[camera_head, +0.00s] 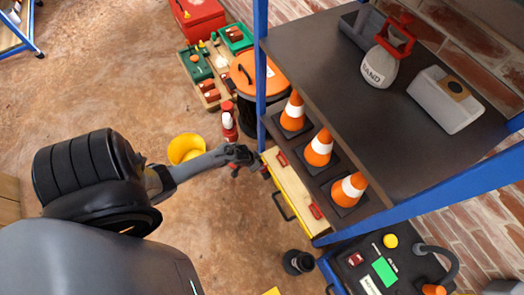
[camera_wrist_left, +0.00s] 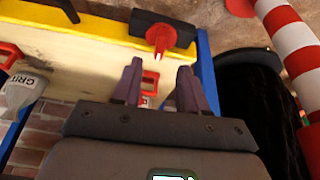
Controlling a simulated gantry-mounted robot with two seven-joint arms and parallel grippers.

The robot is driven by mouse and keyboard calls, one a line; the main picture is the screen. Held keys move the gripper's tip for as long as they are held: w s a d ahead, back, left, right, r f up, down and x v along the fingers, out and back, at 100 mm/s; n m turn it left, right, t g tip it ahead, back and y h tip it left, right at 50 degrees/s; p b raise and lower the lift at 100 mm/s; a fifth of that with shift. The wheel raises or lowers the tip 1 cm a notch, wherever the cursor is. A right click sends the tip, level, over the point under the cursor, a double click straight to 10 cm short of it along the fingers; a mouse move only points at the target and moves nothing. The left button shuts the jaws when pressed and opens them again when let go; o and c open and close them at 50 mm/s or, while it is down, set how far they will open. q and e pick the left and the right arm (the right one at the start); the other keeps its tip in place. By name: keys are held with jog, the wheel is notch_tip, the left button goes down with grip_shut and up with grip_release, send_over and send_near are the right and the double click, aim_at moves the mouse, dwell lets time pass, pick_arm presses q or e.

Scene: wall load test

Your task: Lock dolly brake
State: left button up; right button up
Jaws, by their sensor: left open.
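A cream-topped platform (camera_head: 292,195) with a yellow edge, apparently the dolly, sits low at the blue rack; two red pieces lie on its top. In the left wrist view its cream surface (camera_wrist_left: 95,62) and yellow edge (camera_wrist_left: 95,28) show. A red pointed lever (camera_wrist_left: 160,40) on a black block there looks like the brake. My left gripper (camera_head: 246,158) is at the platform's far left corner. In the wrist view my left gripper (camera_wrist_left: 159,72) is open, its fingertips just short of the lever, with a gap visible. Contact is not seen. My right gripper is out of view.
The rack's dark shelf (camera_head: 350,85) overhangs the platform. Orange cones (camera_head: 318,148) stand on a lower board. A red spray bottle (camera_head: 229,125), yellow bucket (camera_head: 185,148) and orange-lidded bin (camera_head: 259,75) stand nearby. A red-white striped post (camera_wrist_left: 290,40) is at right in the wrist view.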

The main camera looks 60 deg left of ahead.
aim_at(264, 165)
pick_arm(q)
jog(key=b+x, duration=0.2)
jog(key=x, duration=0.1)
jog(key=b+x, duration=0.1)
jog(key=x, duration=0.1)
jog(key=shift+w+a+f+b, duration=0.1)
jog(key=shift+w+f+b, duration=0.15)
jog(key=shift+w+b, duration=0.1)
jog(key=shift+f+b, duration=0.5)
jog(key=shift+f, duration=0.1)
jog(key=shift+w+f, duration=0.15)
jog(key=shift+w, duration=0.25)
jog(key=shift+s, duration=0.1)
jog(key=shift+c, duration=0.3)
jog(key=shift+c, duration=1.2)
grip_shut()
